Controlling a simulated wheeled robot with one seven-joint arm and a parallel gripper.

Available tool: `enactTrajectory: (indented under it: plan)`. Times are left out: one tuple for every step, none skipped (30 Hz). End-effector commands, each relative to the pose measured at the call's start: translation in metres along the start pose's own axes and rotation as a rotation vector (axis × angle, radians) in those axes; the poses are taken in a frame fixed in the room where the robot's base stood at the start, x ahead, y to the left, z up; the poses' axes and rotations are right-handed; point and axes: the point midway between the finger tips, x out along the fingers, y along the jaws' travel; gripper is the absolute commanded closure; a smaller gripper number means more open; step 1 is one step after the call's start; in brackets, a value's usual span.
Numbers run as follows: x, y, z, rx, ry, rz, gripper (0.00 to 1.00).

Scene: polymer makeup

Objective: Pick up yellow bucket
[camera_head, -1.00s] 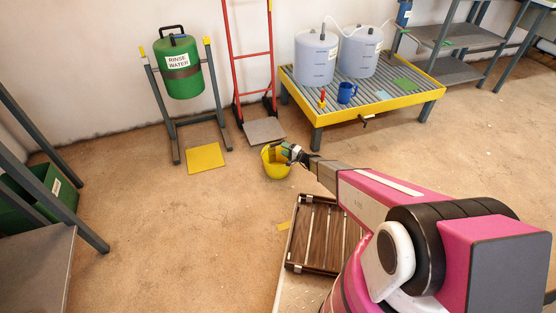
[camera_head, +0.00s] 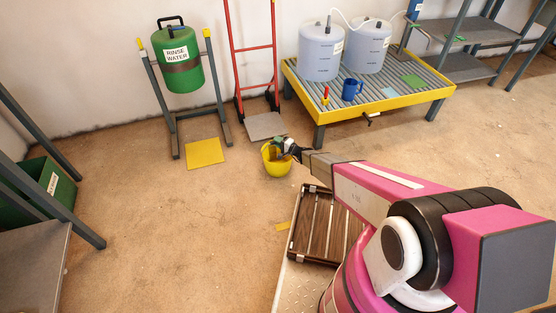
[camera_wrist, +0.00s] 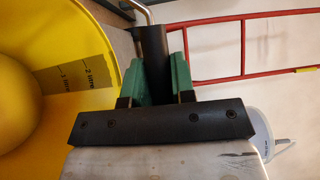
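The yellow bucket (camera_head: 274,165) is near the middle of the head view, low by the floor. Whether its base touches the floor is unclear. In the wrist view the bucket (camera_wrist: 100,25) fills the left side, with a grey scale marked 1 and 2 litre inside. My gripper (camera_head: 286,146) is at the bucket's upper right rim. In the wrist view, my gripper's green fingers (camera_wrist: 158,80) press from both sides on the dark grip (camera_wrist: 152,45) of the bucket's wire handle. A rounded yellow shape shows inside the bucket, cut off by the frame edge.
A slatted wooden crate (camera_head: 317,228) lies to the bucket's lower right. A red hand truck (camera_head: 251,48) and a yellow-edged platform (camera_head: 385,116) with containers stand behind. A green rinse water drum (camera_head: 178,62) hangs on a stand at left.

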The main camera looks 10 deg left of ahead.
Motion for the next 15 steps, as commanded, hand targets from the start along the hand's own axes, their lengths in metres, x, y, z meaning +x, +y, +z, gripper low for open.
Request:
enactTrajectory:
  plan:
    - [0.0000,0.0000,0.0000,0.000,0.000,0.000,0.93]
    - [0.0000,0.0000,-0.0001,0.000,0.000,0.000,1.00]
    - [0.0000,0.0001,-0.0001,0.000,0.000,0.000,1.00]
    - [0.0000,0.0001,-0.0001,0.000,0.000,0.000,1.00]
    - [0.0000,-0.0003,-0.0001,0.000,0.000,-0.001,1.00]
    - [0.0000,-0.0003,-0.0001,0.000,0.000,-0.001,1.00]
    - [0.0000,-0.0003,0.0000,0.000,0.000,-0.001,1.00]
    - [0.0000,-0.0003,0.0000,0.000,0.000,-0.001,1.00]
    - [0.0000,-0.0003,-0.0001,0.000,0.000,-0.001,1.00]
    - [0.0000,-0.0004,-0.0001,0.000,0.000,-0.001,1.00]
    - [-0.0001,-0.0009,-0.0001,0.000,0.000,-0.001,1.00]
    - [-0.0001,-0.0019,0.0000,0.000,0.000,-0.001,1.00]
    - [-0.0002,-0.0031,0.0001,0.000,0.000,-0.001,1.00]
    - [-0.0003,-0.0047,0.0002,0.000,0.000,-0.001,1.00]
    - [-0.0004,-0.0076,0.0003,0.000,0.000,-0.001,1.00]
